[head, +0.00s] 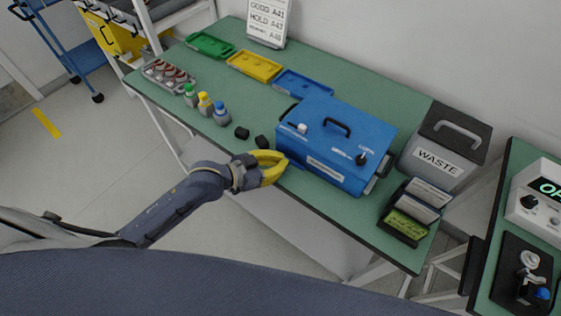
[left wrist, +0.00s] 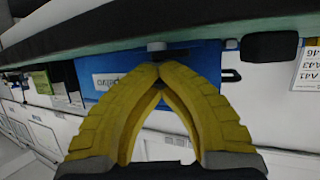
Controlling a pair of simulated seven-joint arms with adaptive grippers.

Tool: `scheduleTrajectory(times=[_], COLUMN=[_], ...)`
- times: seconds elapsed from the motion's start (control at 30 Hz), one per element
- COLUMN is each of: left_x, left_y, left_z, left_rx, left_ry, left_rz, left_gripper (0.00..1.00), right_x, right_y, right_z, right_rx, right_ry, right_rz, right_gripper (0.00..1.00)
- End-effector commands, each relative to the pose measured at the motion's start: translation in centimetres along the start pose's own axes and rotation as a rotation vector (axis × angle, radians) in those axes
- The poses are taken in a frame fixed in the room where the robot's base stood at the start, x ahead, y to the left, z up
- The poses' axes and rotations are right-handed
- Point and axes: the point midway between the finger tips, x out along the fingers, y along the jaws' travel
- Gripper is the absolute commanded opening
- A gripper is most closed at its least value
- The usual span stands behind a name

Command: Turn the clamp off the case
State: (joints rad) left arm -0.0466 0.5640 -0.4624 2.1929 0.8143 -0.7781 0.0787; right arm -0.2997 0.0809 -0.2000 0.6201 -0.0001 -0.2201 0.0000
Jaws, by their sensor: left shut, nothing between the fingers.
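The blue case (head: 335,115) stands on the green bench, with a black handle (head: 337,127) on its lid. A black knob with a pale top (head: 361,158) sits near small lettering at the lid's right; a small white-topped part (head: 301,128) sits at its left. I cannot tell for certain which is the clamp. My left gripper (head: 284,161) has yellow fingers, shut and empty, at the case's lower left corner. In the left wrist view the fingertips (left wrist: 159,68) meet in front of the blue case (left wrist: 205,60), just below a small grey part (left wrist: 157,46). My right gripper is not in view.
A waste bin (head: 470,134) and a dark holder with cards (head: 401,228) stand right. Coloured trays (head: 254,66) line the back. The front bench edge passes close to my left gripper.

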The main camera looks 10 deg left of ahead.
Motion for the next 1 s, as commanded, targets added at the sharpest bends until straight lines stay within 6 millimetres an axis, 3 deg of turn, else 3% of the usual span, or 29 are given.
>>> scheduleTrajectory(times=[0.03, 0.17, 0.57, 0.87, 1.0], left_x=[0.0, 0.0, 0.0, -0.2, -1.4], left_y=[0.0, 0.0, 0.0, 0.0, -0.1], left_z=[-0.8, -0.8, -0.5, -0.2, -0.1], left_rx=[0.0, 0.0, 0.001, 0.001, 0.002], left_ry=[0.018, 0.019, 0.01, 0.006, 0.004], left_rz=[0.001, 0.001, 0.001, 0.001, 0.0], left_gripper=[0.0, 0.01, 0.47, 0.47, 0.47], right_x=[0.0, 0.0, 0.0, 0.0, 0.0], right_y=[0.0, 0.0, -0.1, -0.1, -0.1], right_z=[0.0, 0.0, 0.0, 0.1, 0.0], right_rx=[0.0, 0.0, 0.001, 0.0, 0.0], right_ry=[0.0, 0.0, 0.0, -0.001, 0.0], right_rz=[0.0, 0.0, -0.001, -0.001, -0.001], right_gripper=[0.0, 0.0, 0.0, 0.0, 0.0])
